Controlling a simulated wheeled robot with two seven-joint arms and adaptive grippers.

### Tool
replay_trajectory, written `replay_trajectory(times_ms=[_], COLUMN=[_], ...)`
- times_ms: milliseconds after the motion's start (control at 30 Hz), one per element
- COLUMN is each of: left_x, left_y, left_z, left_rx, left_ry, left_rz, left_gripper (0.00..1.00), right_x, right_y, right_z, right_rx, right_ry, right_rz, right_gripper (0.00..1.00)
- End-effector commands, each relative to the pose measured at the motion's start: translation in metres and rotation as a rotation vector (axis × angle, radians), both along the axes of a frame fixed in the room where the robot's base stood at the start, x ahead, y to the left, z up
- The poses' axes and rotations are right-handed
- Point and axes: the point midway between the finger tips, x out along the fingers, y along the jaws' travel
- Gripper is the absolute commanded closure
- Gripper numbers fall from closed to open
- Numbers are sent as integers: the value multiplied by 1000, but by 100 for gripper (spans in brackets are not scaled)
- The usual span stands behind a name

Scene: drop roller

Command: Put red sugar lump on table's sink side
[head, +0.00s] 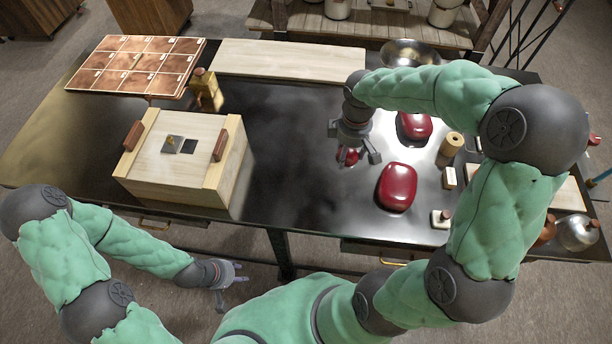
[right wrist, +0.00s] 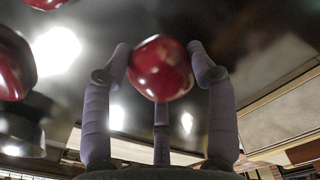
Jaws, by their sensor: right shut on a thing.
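My right gripper (head: 354,156) is over the middle of the black table (head: 285,150). It is shut on a small glossy red lump (head: 347,155), partly hidden by the fingers. In the right wrist view the lump (right wrist: 161,68) sits between the fingertips, over the dark table top. Two larger red rounded pieces are to its right: one nearer the front (head: 397,187) and one farther back (head: 414,126). My left gripper (head: 232,284) is empty, fingers spread, low in front of the table's front edge. I cannot make out a clear sink; a metal bowl (head: 409,53) stands at the back right.
A wooden box (head: 175,190) with two brown handles stands left of centre. A copper-coloured tiled tray (head: 137,60), a brass bottle-like piece (head: 206,92) and a pale board (head: 290,60) lie behind. Small wooden blocks (head: 449,177) stand right. The table between box and red pieces is clear.

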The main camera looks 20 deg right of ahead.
Motion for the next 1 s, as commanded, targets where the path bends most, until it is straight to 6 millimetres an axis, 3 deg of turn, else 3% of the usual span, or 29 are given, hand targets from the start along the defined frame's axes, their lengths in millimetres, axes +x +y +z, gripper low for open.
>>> replay_trajectory(times_ms=[200, 467, 633, 1000], left_x=[0, 1, 1, 1], left_y=[0, 0, 0, 0], left_z=[15, 20, 17, 6], left_rx=[0, 0, 0, 0], left_ry=[0, -1, -1, -1], left_rz=[0, 0, 0, 0], left_gripper=[60, 60, 60, 60], right_x=[-38, -60, -53, -15], right_y=[-39, -56, -40, 27], right_z=[28, 39, 31, -6], right_rx=[-3, -6, -5, -5], right_ry=[-4, -4, -2, -2], right_rz=[233, 385, 410, 408], right_gripper=[96, 96, 96, 96])
